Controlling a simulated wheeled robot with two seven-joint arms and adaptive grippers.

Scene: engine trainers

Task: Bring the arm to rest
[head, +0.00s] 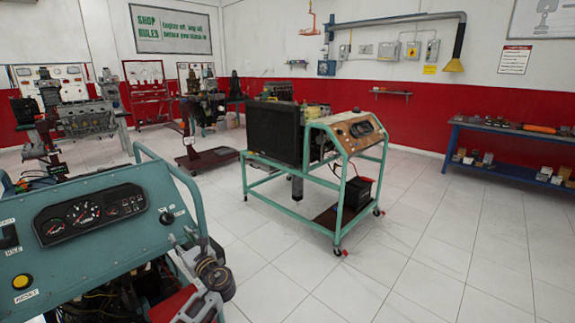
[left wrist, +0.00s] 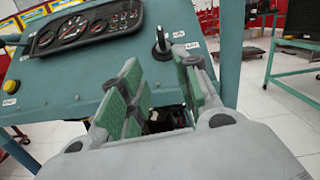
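A teal engine trainer (head: 95,235) with a dashboard panel stands at the lower left of the head view. Its panel also shows in the left wrist view (left wrist: 100,75), with a dark gauge cluster (left wrist: 85,28) and a black ignition key or switch (left wrist: 162,42). My left gripper (head: 187,247) is just in front of the panel's right end, below the switch (head: 167,217). In the left wrist view my left gripper (left wrist: 160,68) has its green-padded fingers apart with nothing held between them. The switch appears beyond the gap, apart from the fingers. My right gripper is in neither view.
A second green-framed trainer (head: 345,130) on casters stands mid-room, with a black battery (head: 358,194) on its lower shelf. A blue workbench (head: 510,134) stands along the right wall. Further engine stands are at the back left. The tiled floor at the lower right is clear.

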